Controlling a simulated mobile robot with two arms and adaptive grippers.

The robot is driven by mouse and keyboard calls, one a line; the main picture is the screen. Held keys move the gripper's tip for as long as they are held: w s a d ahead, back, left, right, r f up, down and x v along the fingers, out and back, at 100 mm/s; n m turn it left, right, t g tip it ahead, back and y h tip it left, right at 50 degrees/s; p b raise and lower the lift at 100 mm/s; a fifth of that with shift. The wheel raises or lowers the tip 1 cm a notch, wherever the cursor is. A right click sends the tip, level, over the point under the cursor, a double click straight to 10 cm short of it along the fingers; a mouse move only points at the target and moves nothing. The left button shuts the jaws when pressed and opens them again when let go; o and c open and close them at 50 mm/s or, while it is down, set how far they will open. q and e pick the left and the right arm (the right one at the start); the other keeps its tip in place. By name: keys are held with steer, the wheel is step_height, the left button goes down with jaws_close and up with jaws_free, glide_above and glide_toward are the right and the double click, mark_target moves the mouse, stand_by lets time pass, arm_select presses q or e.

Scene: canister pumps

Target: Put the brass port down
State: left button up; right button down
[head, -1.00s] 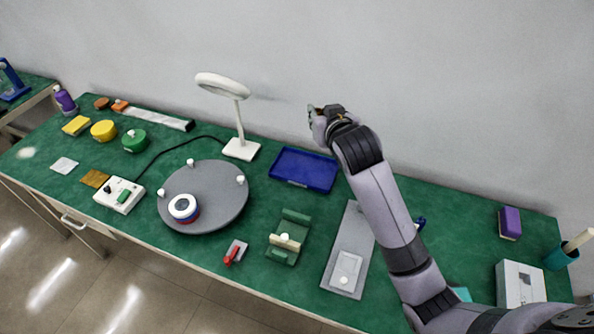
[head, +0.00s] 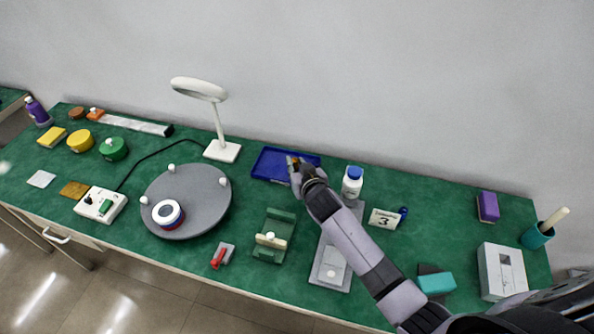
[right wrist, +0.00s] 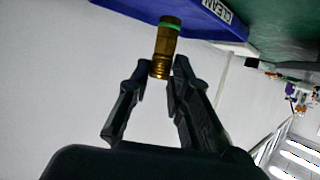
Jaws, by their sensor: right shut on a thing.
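My right gripper (head: 294,170) is over the right part of the blue tray (head: 270,163) in the head view. In the right wrist view the right gripper's fingertips (right wrist: 160,72) are shut on the brass port (right wrist: 164,48), a small brass fitting with a green band. The port sticks out past the fingertips, against the blue tray (right wrist: 205,32) with its "CLEAN" label. I cannot tell whether the port touches the tray. My left gripper is out of view.
A white bottle with a blue cap (head: 352,182) stands right of the tray. A white lamp (head: 222,150) stands to its left. A grey turntable (head: 205,208) and a green fixture (head: 275,225) are nearer the front edge.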

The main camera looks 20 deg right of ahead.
steer(key=shift+f, duration=1.3)
steer(key=shift+f, duration=0.2)
steer(key=c, duration=1.5)
jaws_free()
steer(key=shift+o, duration=0.2)
steer(key=shift+r, duration=0.25)
steer(key=v, duration=1.2)
steer(key=shift+b, duration=0.3)
